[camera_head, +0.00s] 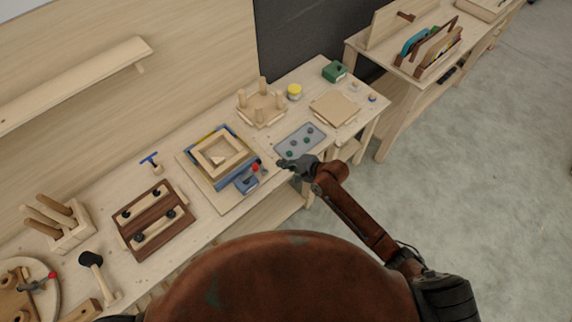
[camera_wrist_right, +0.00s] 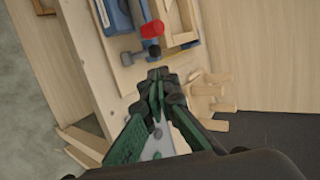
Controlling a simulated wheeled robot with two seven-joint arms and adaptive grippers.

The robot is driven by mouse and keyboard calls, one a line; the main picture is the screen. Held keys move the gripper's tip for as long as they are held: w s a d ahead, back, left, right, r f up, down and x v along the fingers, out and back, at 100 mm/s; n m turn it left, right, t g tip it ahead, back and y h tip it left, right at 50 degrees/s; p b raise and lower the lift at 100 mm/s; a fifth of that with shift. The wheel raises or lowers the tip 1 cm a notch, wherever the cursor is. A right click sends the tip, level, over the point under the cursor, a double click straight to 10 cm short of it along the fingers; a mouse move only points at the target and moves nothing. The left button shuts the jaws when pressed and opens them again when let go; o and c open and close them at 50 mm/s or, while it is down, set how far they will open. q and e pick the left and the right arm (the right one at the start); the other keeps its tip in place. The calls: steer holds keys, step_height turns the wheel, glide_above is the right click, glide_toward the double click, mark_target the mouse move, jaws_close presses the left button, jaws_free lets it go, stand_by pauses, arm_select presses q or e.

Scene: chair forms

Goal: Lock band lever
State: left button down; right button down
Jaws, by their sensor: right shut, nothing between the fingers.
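The band lever has a red knob (camera_head: 255,168) and sits on a blue clamp body (camera_head: 246,184) at the front right corner of a blue band frame (camera_head: 222,157). The frame surrounds a square wooden form on a light board. My right gripper (camera_head: 283,164) is shut and empty, just right of the red knob and apart from it in the head view. In the right wrist view the closed fingertips (camera_wrist_right: 157,74) lie just below the red knob (camera_wrist_right: 152,29) and a dark end piece beside it. Whether they touch the dark piece I cannot tell. My left gripper is not in view.
A grey tray (camera_head: 300,141) with green-black knobs lies beside my right gripper. An upturned stool form (camera_head: 261,106), yellow jar (camera_head: 295,91) and green box (camera_head: 335,71) stand behind. A brown clamping board (camera_head: 153,219) and black mallet (camera_head: 92,260) lie left.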

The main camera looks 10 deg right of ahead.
steer(key=shift+v, duration=1.25)
steer(key=shift+a, duration=0.1)
steer(key=s+d+f+n+h+b, duration=0.1)
steer(key=s+d+f+h+b, duration=0.15)
steer(key=d+f, duration=0.6)
steer(key=s+d+f+h+b, duration=0.1)
steer(key=s+d+f+b, duration=0.15)
steer(key=f, duration=1.15)
steer(key=s+d+f+n+h+b, duration=0.1)
steer(key=s+d+f+b, duration=0.15)
steer(key=d+f, duration=0.65)
steer(key=s+d+f+n+g+h+b, duration=0.1)
steer(key=s+d+f+n+b, duration=0.15)
steer(key=s+f, duration=0.6)
steer(key=s+d+f+n+g+h+b, duration=0.1)
steer(key=s+d+f+h+b, duration=0.3)
steer(key=f, duration=0.8)
steer(key=s+f+n+g+b, duration=0.1)
steer(key=s+f, duration=0.5)
steer(key=s, duration=0.5)
steer(key=s+f+n+g+b, duration=0.2)
steer(key=s+f, duration=0.4)
steer(key=s, duration=0.6)
steer(key=s+d+f+n+g+b, duration=0.1)
steer(key=s+f, duration=0.5)
steer(key=s, duration=0.6)
steer(key=shift+n+y+b, duration=0.45)
steer(key=shift+n+b, duration=0.25)
steer(key=shift+n, duration=0.05)
